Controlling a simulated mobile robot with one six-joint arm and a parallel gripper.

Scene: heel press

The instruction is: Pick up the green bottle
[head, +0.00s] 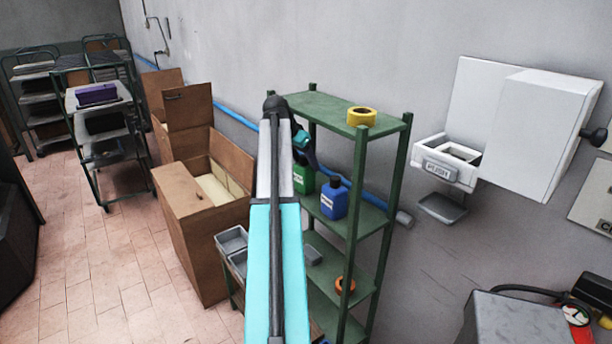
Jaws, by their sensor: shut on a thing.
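The green bottle (304,178) stands upright on the middle shelf of the green rack (360,187), left of a blue bottle (334,199). My arm reaches across the middle of the view and covers part of the green bottle's left side. My gripper (306,158) is at the top of the green bottle, shut on it around the cap or neck. The fingertips are small and dark here, and the cap is hidden by them. I cannot tell whether the bottle's base touches the shelf.
Yellow tape (361,117) lies on the rack's top shelf, above and right of the bottle. An orange roll (345,284) is on a lower shelf. Rack posts stand close by. Brown boxes (190,220) stand left; a white dispenser (530,130) hangs on the wall right.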

